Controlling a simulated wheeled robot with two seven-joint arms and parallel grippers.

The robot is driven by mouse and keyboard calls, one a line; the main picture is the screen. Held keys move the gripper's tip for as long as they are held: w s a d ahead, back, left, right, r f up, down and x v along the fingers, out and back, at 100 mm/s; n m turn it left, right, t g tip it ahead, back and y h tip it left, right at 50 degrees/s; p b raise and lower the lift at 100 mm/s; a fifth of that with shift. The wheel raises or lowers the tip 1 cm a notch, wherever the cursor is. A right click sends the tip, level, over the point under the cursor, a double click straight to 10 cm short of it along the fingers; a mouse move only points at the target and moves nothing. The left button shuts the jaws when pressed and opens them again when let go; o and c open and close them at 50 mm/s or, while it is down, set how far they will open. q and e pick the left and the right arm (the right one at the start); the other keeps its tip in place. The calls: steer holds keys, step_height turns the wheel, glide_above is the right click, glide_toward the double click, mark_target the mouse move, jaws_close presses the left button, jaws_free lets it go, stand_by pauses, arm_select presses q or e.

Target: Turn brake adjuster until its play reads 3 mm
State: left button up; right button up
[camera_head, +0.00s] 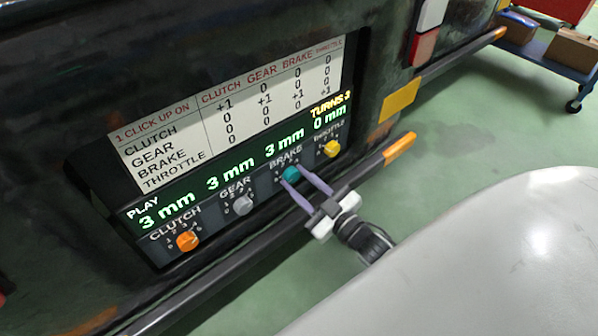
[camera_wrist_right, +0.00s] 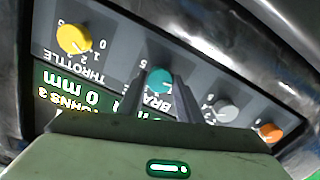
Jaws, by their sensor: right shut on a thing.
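The brake adjuster, a teal knob (camera_head: 291,172), sits on the dark panel (camera_head: 85,178) under the label BRAKE. The green readout (camera_head: 284,142) above it says 3 mm. My right gripper (camera_head: 292,178) is shut on the brake knob, one finger on each side. The wrist view also shows the teal knob (camera_wrist_right: 159,80) between the fingers (camera_wrist_right: 161,84); its pointer is hard to read. The clutch and gear readouts say 3 mm, the throttle readout 0 mm, and yellow text says TURNS 3. My left gripper is not in view.
Orange clutch (camera_head: 187,241), grey gear (camera_head: 243,205) and yellow throttle (camera_head: 332,149) knobs flank the brake knob. A white chart (camera_head: 230,110) is above the readouts. A dark bar (camera_head: 240,262) runs below the panel. Green floor lies right, with a blue cart (camera_head: 555,55) behind.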

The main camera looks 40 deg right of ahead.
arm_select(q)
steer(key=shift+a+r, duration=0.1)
arm_select(e)
steer(key=shift+n, duration=0.4)
steer(key=o, duration=1)
steer(key=shift+o, duration=0.2)
steer(key=shift+s, duration=0.1)
steer(key=shift+s, duration=0.3)
arm_select(q)
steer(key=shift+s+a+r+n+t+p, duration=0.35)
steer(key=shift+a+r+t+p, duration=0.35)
steer(key=shift+p, duration=0.55)
arm_select(e)
steer(key=s, duration=0.9)
steer(key=shift+s+d, duration=0.25)
steer(key=shift+d, duration=0.15)
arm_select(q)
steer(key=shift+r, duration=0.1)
